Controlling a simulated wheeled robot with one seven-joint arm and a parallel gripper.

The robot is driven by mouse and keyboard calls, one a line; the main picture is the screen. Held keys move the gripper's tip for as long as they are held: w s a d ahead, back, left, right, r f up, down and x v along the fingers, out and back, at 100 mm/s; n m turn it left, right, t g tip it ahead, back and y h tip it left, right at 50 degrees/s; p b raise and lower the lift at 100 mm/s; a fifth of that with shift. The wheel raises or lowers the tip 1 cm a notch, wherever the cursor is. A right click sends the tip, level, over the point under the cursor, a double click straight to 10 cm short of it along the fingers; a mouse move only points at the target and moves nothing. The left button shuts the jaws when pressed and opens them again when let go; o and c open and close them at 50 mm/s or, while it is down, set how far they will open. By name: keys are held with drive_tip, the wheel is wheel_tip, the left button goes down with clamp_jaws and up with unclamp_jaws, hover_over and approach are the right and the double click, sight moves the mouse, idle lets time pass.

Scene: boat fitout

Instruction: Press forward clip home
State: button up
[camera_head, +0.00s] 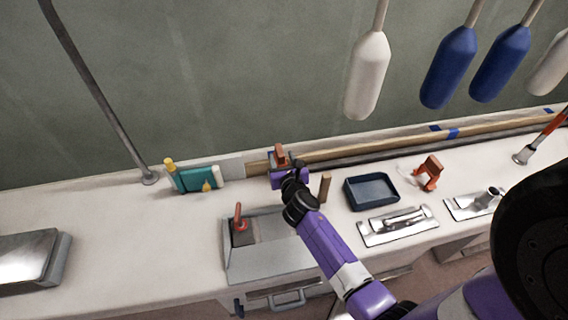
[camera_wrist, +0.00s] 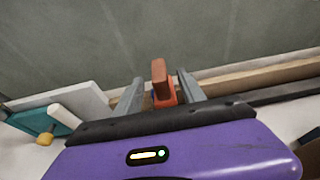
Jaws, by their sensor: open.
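A clip with a brown block on an orange body (camera_wrist: 160,82) shows between the two grey fingers of my gripper (camera_wrist: 158,88) in the wrist view. The fingers are open, one on each side of it; I cannot tell whether they touch it. In the head view the clip's brown top (camera_head: 281,151) shows just beyond my purple gripper (camera_head: 284,168), at the left end of a long wooden strip (camera_head: 375,148). My gripper hides its lower part. A similar orange and brown clip (camera_head: 430,172) stands on the worktop to the right. I cannot tell which is the forward one.
A teal holder (camera_head: 198,179) stands left of my gripper. A brown upright block (camera_head: 325,186), a dark tray (camera_head: 371,190) and metal plates (camera_head: 398,226) lie to the right. A red-handled tool (camera_head: 239,220) is near the front. White and blue fenders (camera_head: 449,66) hang above.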

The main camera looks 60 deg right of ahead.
sight(280, 152)
drive_tip(key=shift+b+x, duration=0.3)
drive_tip(key=shift+x, duration=1.8)
clamp_jaws()
drive_tip(key=shift+a+f+b, duration=0.1)
drive_tip(key=shift+f+b, duration=0.35)
drive_tip(key=shift+f, duration=0.2)
idle(0.5)
drive_tip(key=shift+c, duration=0.9)
unclamp_jaws()
drive_tip(key=shift+o, duration=0.9)
drive_tip(key=shift+r, duration=0.1)
drive_tip(key=shift+p+v, duration=0.55)
drive_tip(key=shift+v, duration=3.35)
